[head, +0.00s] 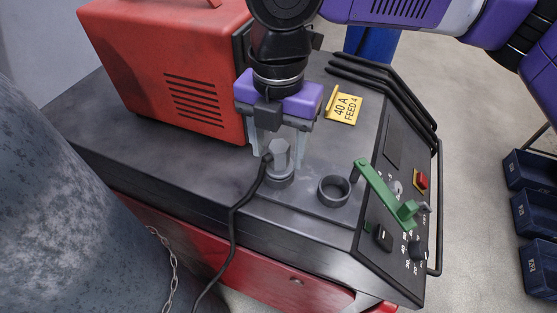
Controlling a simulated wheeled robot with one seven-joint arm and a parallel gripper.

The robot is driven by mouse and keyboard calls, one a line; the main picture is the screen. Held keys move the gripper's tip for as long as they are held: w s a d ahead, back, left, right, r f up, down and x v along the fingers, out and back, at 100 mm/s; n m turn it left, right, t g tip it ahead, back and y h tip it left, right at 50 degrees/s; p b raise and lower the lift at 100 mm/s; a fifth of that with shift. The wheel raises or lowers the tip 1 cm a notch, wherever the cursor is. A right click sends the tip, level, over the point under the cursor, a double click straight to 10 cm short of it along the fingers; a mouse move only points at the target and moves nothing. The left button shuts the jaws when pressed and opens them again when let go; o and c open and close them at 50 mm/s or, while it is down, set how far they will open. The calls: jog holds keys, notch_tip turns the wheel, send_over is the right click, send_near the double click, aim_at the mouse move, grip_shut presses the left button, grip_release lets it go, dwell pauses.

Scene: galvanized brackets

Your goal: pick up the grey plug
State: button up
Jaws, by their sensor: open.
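The grey plug (279,157) stands upright in a round socket on the dark top of a machine. A black cable (234,222) runs from the plug's left side down over the machine's front edge. My gripper (281,148) points down above the plug, with its pale fingers apart on the left and right of the plug's upper part. I cannot tell whether either finger touches the plug. The wrist and purple gripper body hide part of the surface behind it.
An empty round socket (333,191) is right of the plug. A red box (172,65) stands close on the left. A green lever (385,192), a yellow label (343,107) and black rails (385,88) are to the right. A large grey cylinder (70,210) fills the left foreground.

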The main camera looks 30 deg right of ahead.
jog(key=shift+f, duration=0.65)
grip_shut()
jog(key=shift+r, duration=0.15)
